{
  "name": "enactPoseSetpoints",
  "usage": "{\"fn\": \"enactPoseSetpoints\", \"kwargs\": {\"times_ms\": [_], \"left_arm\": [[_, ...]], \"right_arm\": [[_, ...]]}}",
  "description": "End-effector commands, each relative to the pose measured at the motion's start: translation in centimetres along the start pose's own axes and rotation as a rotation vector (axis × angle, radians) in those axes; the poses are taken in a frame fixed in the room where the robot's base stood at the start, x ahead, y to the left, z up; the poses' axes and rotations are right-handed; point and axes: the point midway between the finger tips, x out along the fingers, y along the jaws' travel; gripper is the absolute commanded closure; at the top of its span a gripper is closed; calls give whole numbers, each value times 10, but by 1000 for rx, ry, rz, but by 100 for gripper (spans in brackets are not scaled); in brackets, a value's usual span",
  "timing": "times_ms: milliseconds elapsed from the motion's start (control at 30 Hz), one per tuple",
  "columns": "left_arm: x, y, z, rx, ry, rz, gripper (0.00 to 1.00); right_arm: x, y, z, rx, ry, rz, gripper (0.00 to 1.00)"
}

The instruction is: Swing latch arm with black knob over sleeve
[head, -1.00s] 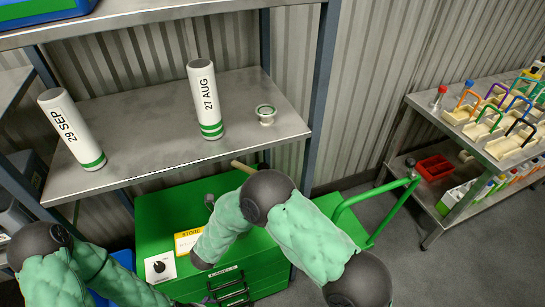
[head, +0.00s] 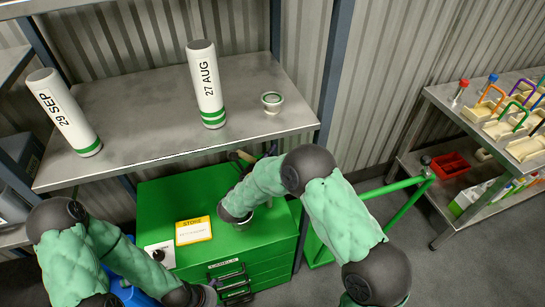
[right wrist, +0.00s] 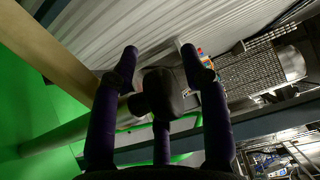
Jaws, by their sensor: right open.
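In the right wrist view my right gripper (right wrist: 160,58) is open, its dark purple fingers spread. A black knob-like block (right wrist: 157,92) shows between the fingers; whether they touch it I cannot tell. A dull grey-green bar (right wrist: 65,132) runs to it from the left and may be the latch arm.
A yellow-edged sign (head: 193,230) and a white dial panel (head: 160,254) are on the cabinet. The shelf (head: 150,105) above holds two labelled tubes and a small cup. A green rail (head: 405,205) stands at right.

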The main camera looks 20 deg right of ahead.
Motion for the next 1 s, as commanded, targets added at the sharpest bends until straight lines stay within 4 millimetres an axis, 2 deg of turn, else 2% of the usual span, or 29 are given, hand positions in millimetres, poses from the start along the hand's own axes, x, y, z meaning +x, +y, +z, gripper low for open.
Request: {"fn": "enactPoseSetpoints", "kwargs": {"times_ms": [133,433,600,1000], "left_arm": [[2,-1,0,0,0,0,0],[2,-1,0,0,0,0,0],[2,-1,0,0,0,0,0],[-2,1,0,0,0,0,0]], "right_arm": [[9,0,0,0,1,-1,55],[10,-1,0,0,0,-1,55],[10,-1,0,0,0,-1,100],[4,-2,2,0,-17,-1,100]]}}
